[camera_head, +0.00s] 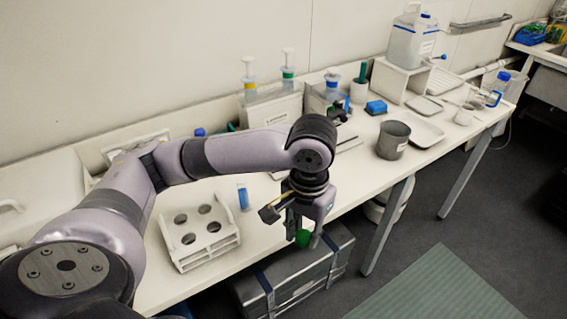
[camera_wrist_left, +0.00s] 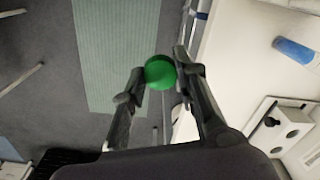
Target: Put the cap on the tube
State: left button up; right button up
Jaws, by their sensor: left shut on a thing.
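My left gripper (camera_head: 302,232) is shut on a green cap (camera_head: 303,239), past the front edge of the bench and above the metal case. In the left wrist view the round green cap (camera_wrist_left: 160,72) sits between the two fingertips (camera_wrist_left: 162,78). A small blue and white tube-like object (camera_head: 243,197) is on the bench beside the white rack, left of my gripper and apart from it. It also shows in the left wrist view as a blue cylinder (camera_wrist_left: 295,50). I cannot tell whether it is the task's tube. My right gripper is not in view.
A white rack with round holes (camera_head: 213,250) stands on the bench (camera_head: 258,243). A metal case with blue straps (camera_head: 305,272) is below the bench edge. Bottles line the wall.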

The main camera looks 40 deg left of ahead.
aim_at(242, 187)
jog(key=i+l, duration=0.1)
jog(key=i, duration=0.3)
jog(key=i+l, duration=0.1)
jog(key=i, duration=0.25)
jog(key=u, duration=1.65)
